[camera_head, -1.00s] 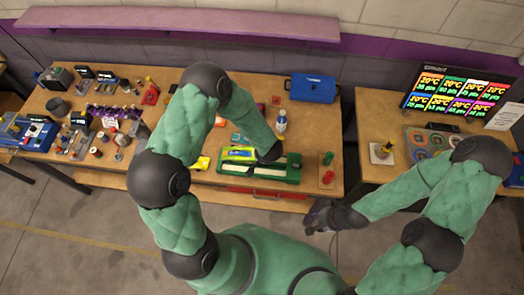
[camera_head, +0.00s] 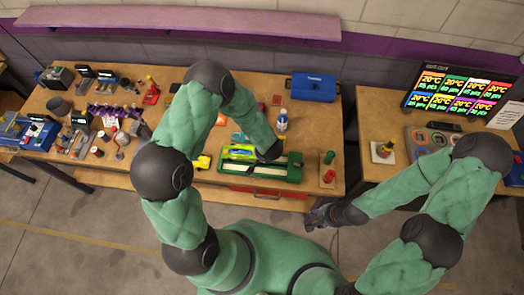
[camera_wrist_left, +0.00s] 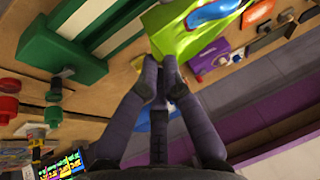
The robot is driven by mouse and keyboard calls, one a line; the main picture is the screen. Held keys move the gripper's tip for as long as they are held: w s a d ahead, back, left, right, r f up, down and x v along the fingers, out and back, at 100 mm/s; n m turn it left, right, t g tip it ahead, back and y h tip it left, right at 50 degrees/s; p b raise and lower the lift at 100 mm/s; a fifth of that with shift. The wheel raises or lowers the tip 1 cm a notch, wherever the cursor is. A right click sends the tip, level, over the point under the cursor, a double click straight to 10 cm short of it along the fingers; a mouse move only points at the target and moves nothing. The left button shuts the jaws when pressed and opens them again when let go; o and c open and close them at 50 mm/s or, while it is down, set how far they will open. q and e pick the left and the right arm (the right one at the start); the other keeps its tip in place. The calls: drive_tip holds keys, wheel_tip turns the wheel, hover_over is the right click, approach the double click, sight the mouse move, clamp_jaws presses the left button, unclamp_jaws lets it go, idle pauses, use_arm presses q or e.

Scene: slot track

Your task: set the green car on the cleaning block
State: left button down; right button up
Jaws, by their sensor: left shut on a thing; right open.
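The green car (camera_wrist_left: 195,35), bright lime with blue and red parts, is between the fingertips of my left gripper (camera_wrist_left: 160,72) in the left wrist view. The gripper is shut on it. In the head view the car (camera_head: 238,152) shows just left of my dark left wrist, which hides the fingers. The cleaning block (camera_head: 292,172), a dark green base with a pale strip, lies by the car at the table's front; it also shows in the left wrist view (camera_wrist_left: 88,66). I cannot tell whether they touch. My right gripper (camera_head: 318,215) is open and empty, off the table's front edge.
Green (camera_head: 329,157) and red (camera_head: 328,176) round pieces stand right of the block. A white bottle (camera_head: 282,120) and a blue toolbox (camera_head: 313,87) are behind it. A yellow car (camera_head: 202,162) lies to the left. A second table (camera_head: 372,112) stands right, past a gap.

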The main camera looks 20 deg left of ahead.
use_arm(q)
drive_tip(key=shift+f+b, duration=2)
drive_tip(key=shift+f, duration=1.45)
drive_tip(key=c, duration=1.3)
unclamp_jaws()
drive_tip(key=v, duration=1.2)
drive_tip(key=shift+w, duration=0.1)
